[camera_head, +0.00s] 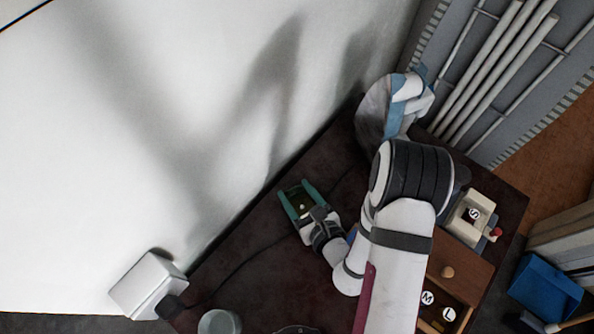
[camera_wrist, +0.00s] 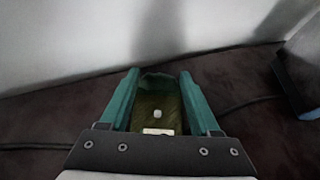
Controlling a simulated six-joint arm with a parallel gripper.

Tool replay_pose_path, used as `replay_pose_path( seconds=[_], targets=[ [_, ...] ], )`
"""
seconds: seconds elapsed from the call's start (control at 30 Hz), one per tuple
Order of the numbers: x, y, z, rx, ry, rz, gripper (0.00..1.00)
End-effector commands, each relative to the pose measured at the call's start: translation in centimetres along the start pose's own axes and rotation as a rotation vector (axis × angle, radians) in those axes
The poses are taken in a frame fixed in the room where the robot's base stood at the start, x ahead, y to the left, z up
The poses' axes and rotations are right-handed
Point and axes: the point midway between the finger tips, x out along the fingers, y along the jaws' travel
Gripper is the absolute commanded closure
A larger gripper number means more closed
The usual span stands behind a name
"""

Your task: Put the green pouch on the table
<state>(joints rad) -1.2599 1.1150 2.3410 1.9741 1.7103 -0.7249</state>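The green pouch (camera_wrist: 158,103) is olive green with a small pale mark and a white label, and lies between my teal fingers in the wrist view. It fills the gap from finger to finger. My gripper (camera_wrist: 158,76) appears shut on it. In the head view my gripper (camera_head: 296,186) is over the dark table (camera_head: 262,240), near the white wall, with the pouch (camera_head: 303,207) partly hidden between the fingers. I cannot tell whether the pouch touches the table.
A pale blue-and-white object (camera_head: 395,105) stands at the back corner. A wooden drawer box (camera_head: 460,270) and a small pale box marked S (camera_head: 468,218) are at right. A grey cup (camera_head: 219,322) is at the front. A black cable crosses the table; its middle is clear.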

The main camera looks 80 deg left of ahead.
Motion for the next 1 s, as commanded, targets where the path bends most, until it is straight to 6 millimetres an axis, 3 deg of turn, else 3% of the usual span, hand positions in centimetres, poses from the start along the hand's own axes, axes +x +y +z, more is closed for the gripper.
replay_pose_path(
  seconds=[0.07,0.37,0.7,0.87,0.93,1.0],
  targets=[
    [0.0,0.0,0.0,0.000,0.000,0.000,0.21],
    [-0.1,0.0,0.3,0.000,0.000,0.000,0.21],
    [-6.8,-0.1,0.2,0.003,0.002,-0.004,0.21],
    [-7.7,0.0,0.3,0.001,0.000,0.000,0.21],
    [-7.8,-0.2,0.9,-0.004,-0.015,0.005,0.21],
    [-8.5,-0.9,3.3,-0.025,-0.070,0.025,0.21]
  ],
)
